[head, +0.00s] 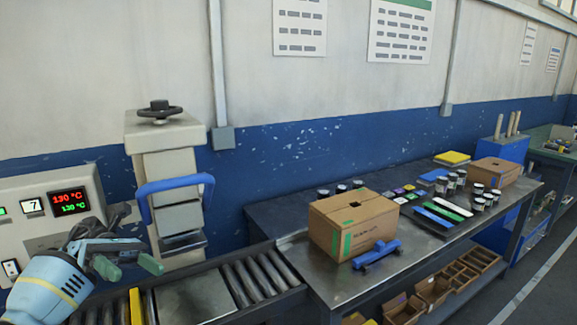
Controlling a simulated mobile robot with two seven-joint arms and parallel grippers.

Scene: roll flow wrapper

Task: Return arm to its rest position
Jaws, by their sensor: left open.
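My left gripper (128,266) is at the lower left, in front of the machine's control panel (30,205). Its two green-tipped fingers are apart and nothing shows between them. The gripper stands above the left end of the roller conveyor (250,279). My left arm (48,287) comes in from the lower left corner. My right gripper is out of view.
A sealing unit with a blue handle (178,186) and a black handwheel (160,109) stands beside the gripper. To the right, a metal table (330,284) holds a cardboard box (352,222), a blue tool (376,255), dark jars and coloured strips. Open bins lie below.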

